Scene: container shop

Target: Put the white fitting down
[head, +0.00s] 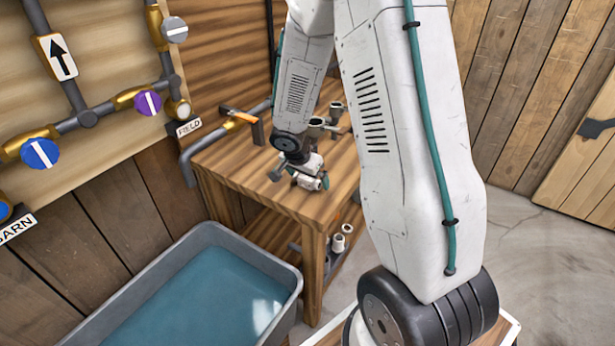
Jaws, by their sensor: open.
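My gripper (302,180) is low over the top of the wooden workbench (232,172), near its front edge. Its jaws are open. A small white piece (308,182) shows right at the jaws, close to the bench top. It is too small to tell whether it is the white fitting or part of my gripper, or whether it touches the wood. Two whitish fittings (338,243) stand on the bench's lower shelf.
Grey pipe fittings (335,112) stand farther back on the bench, partly behind my arm. A grey tub of water (290,280) stands in front of the bench. Valved pipes (85,118) run along the left wall.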

